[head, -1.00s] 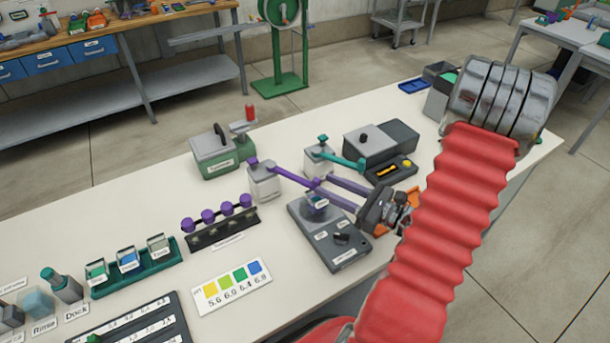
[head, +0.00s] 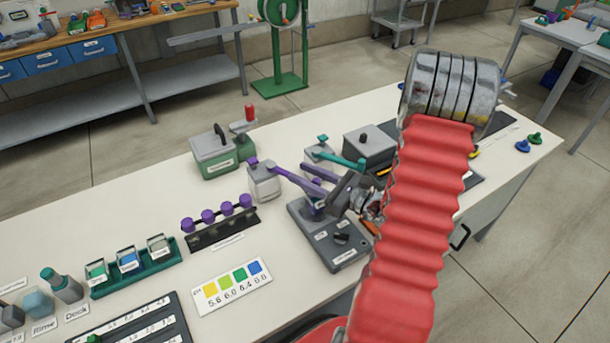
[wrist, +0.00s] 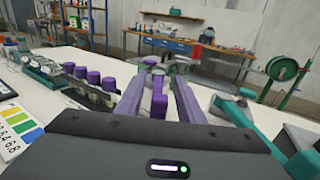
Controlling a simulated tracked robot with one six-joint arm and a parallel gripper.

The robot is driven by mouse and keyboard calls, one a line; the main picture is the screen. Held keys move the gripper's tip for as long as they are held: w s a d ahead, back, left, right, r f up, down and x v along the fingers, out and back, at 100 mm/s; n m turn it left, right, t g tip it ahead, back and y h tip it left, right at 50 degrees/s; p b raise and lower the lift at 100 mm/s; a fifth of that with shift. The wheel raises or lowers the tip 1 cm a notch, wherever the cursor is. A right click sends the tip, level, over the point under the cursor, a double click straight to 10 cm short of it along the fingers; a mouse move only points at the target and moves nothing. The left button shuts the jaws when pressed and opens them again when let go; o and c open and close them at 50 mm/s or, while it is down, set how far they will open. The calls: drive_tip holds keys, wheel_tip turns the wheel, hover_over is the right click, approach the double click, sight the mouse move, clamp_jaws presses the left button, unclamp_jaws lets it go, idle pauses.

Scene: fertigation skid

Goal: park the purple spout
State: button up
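In the wrist view the spout (wrist: 158,102) runs toward me between the two long lilac fingers of my gripper (wrist: 161,82). The gripper is open, with a finger on each side and narrow gaps showing. In the head view my gripper (head: 288,168) comes in from the right; its fingers overlap the spout, so contact is unclear there. The spout's near end is partly hidden.
A rack of purple-capped vials (head: 220,222) stands left. A green box (head: 213,155) stands behind. A colour card (head: 232,285) lies in front.

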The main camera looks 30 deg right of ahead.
drive_tip(key=shift+c, duration=0.3)
clamp_jaws()
idle(0.3)
